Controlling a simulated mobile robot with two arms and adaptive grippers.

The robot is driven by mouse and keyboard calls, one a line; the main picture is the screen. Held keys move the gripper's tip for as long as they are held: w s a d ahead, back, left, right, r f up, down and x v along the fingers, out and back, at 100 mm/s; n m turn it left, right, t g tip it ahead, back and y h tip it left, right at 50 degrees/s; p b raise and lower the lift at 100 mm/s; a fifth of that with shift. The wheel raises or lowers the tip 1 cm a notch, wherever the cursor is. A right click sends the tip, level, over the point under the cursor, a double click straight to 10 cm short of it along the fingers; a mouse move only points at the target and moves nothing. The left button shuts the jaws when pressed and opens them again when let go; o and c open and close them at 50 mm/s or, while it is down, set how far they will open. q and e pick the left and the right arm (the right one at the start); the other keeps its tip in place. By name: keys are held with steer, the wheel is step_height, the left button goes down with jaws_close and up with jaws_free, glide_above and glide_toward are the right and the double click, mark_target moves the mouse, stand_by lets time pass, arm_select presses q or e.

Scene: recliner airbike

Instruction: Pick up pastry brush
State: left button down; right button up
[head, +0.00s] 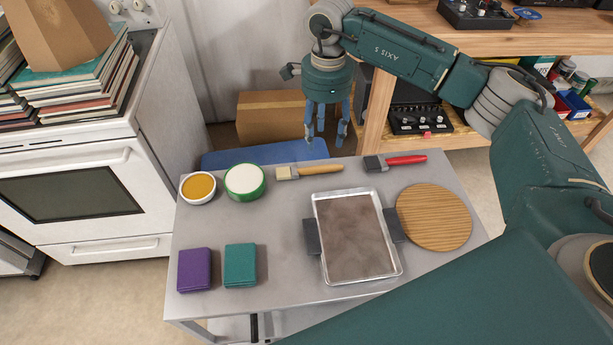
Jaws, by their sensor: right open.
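Two brushes lie flat near the back edge of the grey cart. One brush (318,169) has a tan wooden handle and pale bristles. The other brush (405,160) has a red handle and a dark head; I cannot tell for sure which is the pastry brush. My right gripper (325,138) hangs fingers-down, open and empty. In the picture it is just above the tan-handled brush, near the cart's back edge, and apart from it. My left gripper is not in view.
The cart (280,222) also holds a white bowl (198,187) of yellow stuff, a green-rimmed bowl (245,181), purple (194,270) and teal (240,265) cloths, a metal tray (353,237) and a round wooden board (434,217). A white stove (90,180) stands left.

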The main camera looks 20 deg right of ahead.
steer(key=f, duration=0.1)
steer(key=p, duration=0.1)
glide_above(321, 168)
step_height(321, 168, down, 5)
steer(key=shift+w+d+r, duration=0.1)
steer(key=shift+d+r, duration=0.05)
steer(key=shift+r, duration=0.05)
steer(key=f, duration=0.1)
steer(key=f+p, duration=0.1)
steer(key=f, duration=0.1)
steer(key=f+p, duration=0.1)
steer(key=shift+s+f, duration=0.25)
steer(key=shift+f, duration=0.15)
steer(key=shift+w+f, duration=0.1)
steer(key=shift+f, duration=0.4)
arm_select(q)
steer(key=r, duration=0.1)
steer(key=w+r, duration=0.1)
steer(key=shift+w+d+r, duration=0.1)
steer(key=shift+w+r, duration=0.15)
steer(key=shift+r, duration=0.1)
arm_select(e)
jaws_close()
